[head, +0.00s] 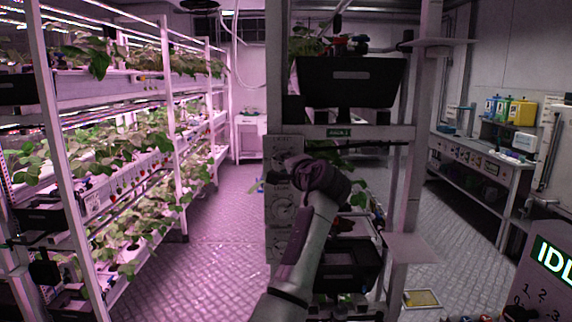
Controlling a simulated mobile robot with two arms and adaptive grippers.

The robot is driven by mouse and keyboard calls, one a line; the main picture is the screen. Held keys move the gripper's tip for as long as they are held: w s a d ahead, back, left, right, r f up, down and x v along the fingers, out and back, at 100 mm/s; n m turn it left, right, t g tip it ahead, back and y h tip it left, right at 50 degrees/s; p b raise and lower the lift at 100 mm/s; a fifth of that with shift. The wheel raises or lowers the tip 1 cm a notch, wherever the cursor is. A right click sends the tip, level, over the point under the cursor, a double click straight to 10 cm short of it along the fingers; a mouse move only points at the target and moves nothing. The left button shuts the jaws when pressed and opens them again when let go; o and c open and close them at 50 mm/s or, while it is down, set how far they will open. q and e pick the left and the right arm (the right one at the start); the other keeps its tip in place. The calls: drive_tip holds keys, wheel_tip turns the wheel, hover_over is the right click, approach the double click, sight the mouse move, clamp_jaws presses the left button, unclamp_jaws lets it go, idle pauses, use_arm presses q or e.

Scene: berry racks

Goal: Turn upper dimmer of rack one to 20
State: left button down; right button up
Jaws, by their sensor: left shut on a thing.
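A grey control panel (283,232) with dials stacked one above another is fixed to the left upright of the near rack (372,133). My left gripper (297,170) is at the upper part of this panel, with my arm reaching up from the bottom of the view. It is shut on the upper dimmer, whose knob and scale are mostly hidden behind it, so its setting cannot be read. A lower dial (283,208) shows uncovered beneath the gripper. My right gripper is not in view.
A black planter (350,82) sits high on the near rack, and a shelf plate (412,248) juts out at its right. Long plant racks (165,95) line the left. The aisle floor (215,225) between is clear. A bench (480,160) stands at the right.

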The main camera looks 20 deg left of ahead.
use_arm(q)
drive_tip(key=shift+n+h+p, duration=0.5)
drive_tip(key=shift+n+h, duration=0.2)
drive_tip(key=shift+n, duration=0.6)
drive_tip(key=c, duration=0.8)
unclamp_jaws()
drive_tip(key=shift+c, duration=0.2)
drive_tip(key=shift+s+r, duration=0.1)
drive_tip(key=v, duration=0.7)
drive_tip(key=shift+d, duration=0.1)
